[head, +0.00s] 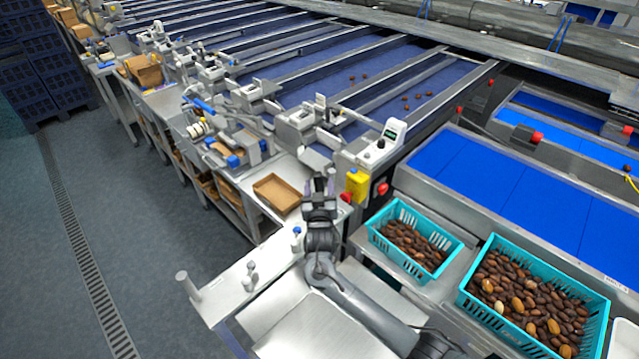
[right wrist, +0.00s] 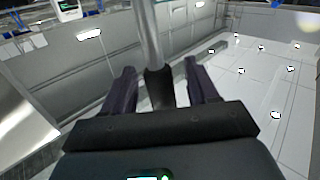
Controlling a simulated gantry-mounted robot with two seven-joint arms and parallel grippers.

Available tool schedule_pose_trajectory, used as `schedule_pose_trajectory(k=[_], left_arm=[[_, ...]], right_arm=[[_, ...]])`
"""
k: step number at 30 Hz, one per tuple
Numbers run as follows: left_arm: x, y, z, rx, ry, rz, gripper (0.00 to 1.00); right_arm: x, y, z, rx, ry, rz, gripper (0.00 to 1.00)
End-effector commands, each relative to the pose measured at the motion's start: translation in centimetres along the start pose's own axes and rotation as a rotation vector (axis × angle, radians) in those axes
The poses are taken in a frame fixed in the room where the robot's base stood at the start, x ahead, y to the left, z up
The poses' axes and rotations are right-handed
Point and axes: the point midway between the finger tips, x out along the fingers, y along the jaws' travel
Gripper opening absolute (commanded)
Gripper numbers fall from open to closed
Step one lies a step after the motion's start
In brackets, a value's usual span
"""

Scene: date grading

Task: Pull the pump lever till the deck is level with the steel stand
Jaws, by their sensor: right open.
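My right gripper (head: 320,183) is open above the steel worktop, near the cardboard tray in the head view. In the right wrist view, a grey metal bar with a dark grip end (right wrist: 158,85), which looks like the pump lever, stands between the open fingers. I cannot tell whether they touch it. In the head view the lever is not clearly seen behind my gripper. A steel surface with small posts (head: 228,292) lies left of my arm, and a bare steel plate (head: 300,332) lies below it. I cannot tell which is the deck or stand. My left gripper is not in view.
Two turquoise crates of dates, one smaller (head: 374,236) and one larger (head: 466,300), stand right of my arm. A cardboard tray (head: 276,194) lies on the worktop. A blue conveyor (head: 500,185) runs behind the crates. The floor at left (head: 150,260) is clear.

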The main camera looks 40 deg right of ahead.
Motion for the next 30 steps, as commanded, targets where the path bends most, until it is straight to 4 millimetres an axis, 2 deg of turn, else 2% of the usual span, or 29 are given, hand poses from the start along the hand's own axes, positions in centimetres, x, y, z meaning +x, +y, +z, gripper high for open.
schedule_pose_trajectory(k=[6, 17, 28, 30], left_arm=[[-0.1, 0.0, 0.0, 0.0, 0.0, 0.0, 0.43], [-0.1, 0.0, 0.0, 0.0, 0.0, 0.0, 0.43], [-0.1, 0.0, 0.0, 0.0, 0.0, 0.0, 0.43], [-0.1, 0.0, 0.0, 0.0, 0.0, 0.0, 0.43]], right_arm=[[1.6, 0.0, 0.0, -0.001, 0.001, 0.0, 0.58], [1.8, 0.0, 0.0, -0.001, 0.0, 0.0, 0.58], [1.8, 0.0, 0.0, 0.0, 0.0, 0.0, 0.02], [1.8, 0.0, 0.0, 0.0, 0.0, 0.0, 0.0]])
